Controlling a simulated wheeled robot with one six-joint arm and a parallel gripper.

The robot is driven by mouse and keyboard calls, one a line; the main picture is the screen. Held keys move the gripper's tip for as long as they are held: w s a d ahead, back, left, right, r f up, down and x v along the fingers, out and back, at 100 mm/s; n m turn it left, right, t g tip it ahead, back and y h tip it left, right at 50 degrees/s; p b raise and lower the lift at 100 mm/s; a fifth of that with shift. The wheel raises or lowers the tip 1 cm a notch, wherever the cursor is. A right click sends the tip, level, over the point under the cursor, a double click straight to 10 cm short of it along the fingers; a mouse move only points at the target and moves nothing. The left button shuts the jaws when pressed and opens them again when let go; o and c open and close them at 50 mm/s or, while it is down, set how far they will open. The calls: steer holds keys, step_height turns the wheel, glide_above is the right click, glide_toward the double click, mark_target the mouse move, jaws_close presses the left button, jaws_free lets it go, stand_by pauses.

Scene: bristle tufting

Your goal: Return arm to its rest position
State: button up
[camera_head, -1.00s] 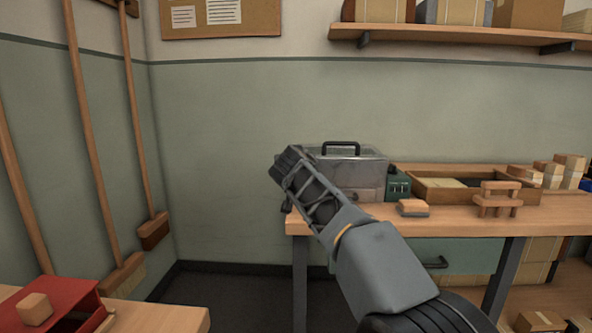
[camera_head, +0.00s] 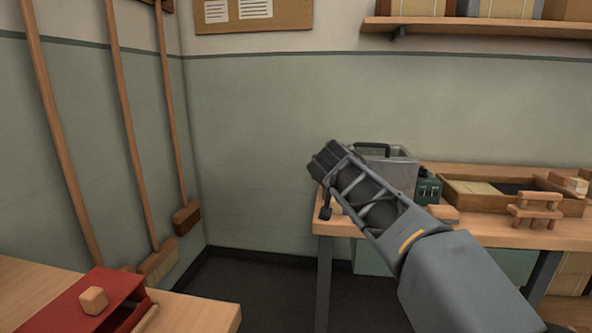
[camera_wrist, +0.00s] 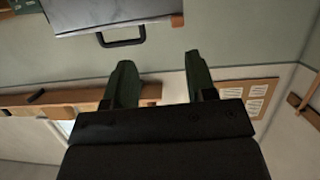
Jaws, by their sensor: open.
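My gripper shows in the wrist view (camera_wrist: 158,85) with two dark green fingers apart and nothing between them. Its view is upside down, with the wall and a shelf beyond the fingers. In the head view my arm (camera_head: 385,205) reaches up and left from the lower right, in front of the workbench's left end. The fingers cannot be made out clearly there.
A red box (camera_head: 70,308) with a wooden block (camera_head: 93,300) sits at lower left. Brooms (camera_head: 187,215) lean on the left wall.

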steer(key=s+d+r+g+y+p, duration=0.1)
steer(key=s+r+g+p, duration=0.1)
steer(key=s+p, duration=0.7)
steer(key=s+d+r+n+g+y+p, duration=0.1)
steer(key=s+g+p, duration=0.3)
steer(key=s+p, duration=0.6)
steer(key=s+d+r+n+g+y+p, duration=0.1)
steer(key=s+d+r+g+p, duration=0.1)
steer(key=s+p, duration=0.7)
steer(key=shift+s+r+g+p, duration=0.3)
steer(key=shift+r+g+p, duration=0.25)
steer(key=shift+g+p, duration=0.85)
steer(key=shift+t+p, duration=0.35)
steer(key=shift+t, duration=0.05)
